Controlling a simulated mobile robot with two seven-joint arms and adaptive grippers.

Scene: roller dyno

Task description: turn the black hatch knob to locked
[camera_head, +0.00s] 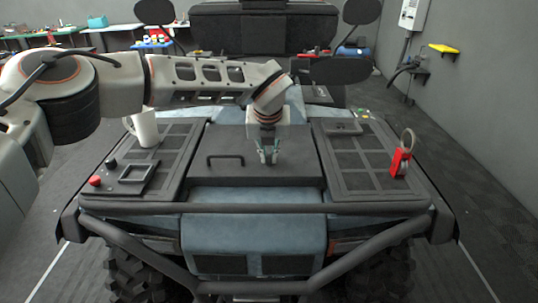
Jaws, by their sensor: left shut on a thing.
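My left arm comes in from the left and reaches over the front of a blue-grey vehicle. Its left gripper (268,158) points straight down at the black hatch lid (225,177), right of the lid's black bar handle (225,158). The fingers are shut on the black hatch knob, which is mostly hidden between them and blends with the dark lid. I cannot tell which way the knob is turned. My right gripper is not in view.
A white mug (146,128) stands on the left rack. A black panel with a red button (95,181) lies at its front left. A red tag with a ring (400,162) stands on the right rack. A black bar (250,208) crosses in front of the hatch.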

